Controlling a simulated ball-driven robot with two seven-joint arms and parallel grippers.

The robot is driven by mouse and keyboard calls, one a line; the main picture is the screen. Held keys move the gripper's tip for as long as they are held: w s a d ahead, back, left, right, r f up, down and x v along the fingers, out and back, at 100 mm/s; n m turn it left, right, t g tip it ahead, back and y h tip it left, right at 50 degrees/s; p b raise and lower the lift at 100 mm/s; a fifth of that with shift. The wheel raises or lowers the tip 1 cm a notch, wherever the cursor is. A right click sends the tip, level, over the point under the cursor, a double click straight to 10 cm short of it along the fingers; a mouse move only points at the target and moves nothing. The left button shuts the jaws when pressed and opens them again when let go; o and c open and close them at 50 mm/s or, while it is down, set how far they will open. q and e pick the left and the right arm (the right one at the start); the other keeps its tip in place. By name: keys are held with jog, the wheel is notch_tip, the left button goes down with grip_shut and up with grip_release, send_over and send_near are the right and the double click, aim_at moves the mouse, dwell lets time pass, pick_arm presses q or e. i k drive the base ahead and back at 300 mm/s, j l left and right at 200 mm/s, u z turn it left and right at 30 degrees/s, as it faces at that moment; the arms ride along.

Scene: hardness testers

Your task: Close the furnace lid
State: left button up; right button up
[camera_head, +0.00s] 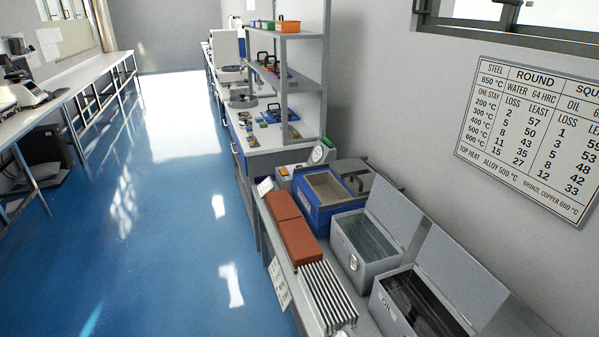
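The furnace (313,213) is a blue box on the bench at the right, with its beige-lined chamber open at the top. A grey lid (384,170) with a dark handle (354,181) sits at its right side, clear of the opening. The lid's exact contact with the furnace is hard to tell at this size. Neither of my grippers is in view.
Two grey quench tanks (357,263) (388,309) with raised lids stand in front of the furnace. Reddish bricks (297,243) and a ribbed metal rack (328,297) lie along the bench's left edge. A shelf unit (285,95) stands behind. The blue floor (130,260) is clear.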

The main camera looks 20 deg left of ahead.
aim_at(358, 178)
jog(key=u, duration=0.25)
jog(key=z, duration=0.95)
jog(key=i+j+z, duration=0.1)
jog(key=j+z, duration=1.1)
jog(key=i+l, duration=0.05)
jog(key=l, duration=0.05)
